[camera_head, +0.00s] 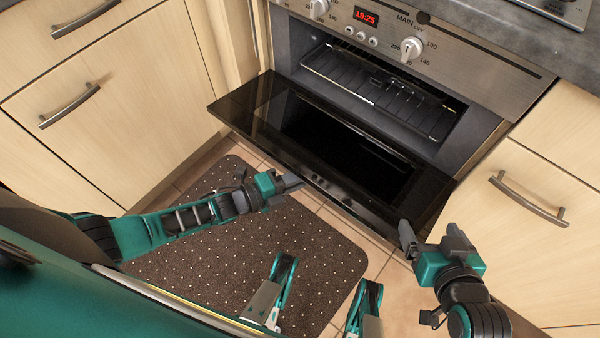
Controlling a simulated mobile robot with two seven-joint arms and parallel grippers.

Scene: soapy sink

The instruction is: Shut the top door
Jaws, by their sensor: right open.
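The black oven door (240,105) hangs lowered on the front of the built-in oven (285,45), leaving the cavity with its wire rack (380,90) exposed. My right gripper (431,238) is open and empty, close to the door's near right corner; whether it touches the door cannot be told. My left gripper (288,183) is near the door's front edge, left of its middle, over the floor mat. Its fingers show from the side, so their opening is unclear, and I cannot tell whether it touches the door.
Wooden cabinets with bar handles flank the oven on the left (110,100) and right (545,180). The control panel (470,65) with knobs and a red clock is above the cavity. A brown dotted mat (240,260) lies on the tiled floor before the oven.

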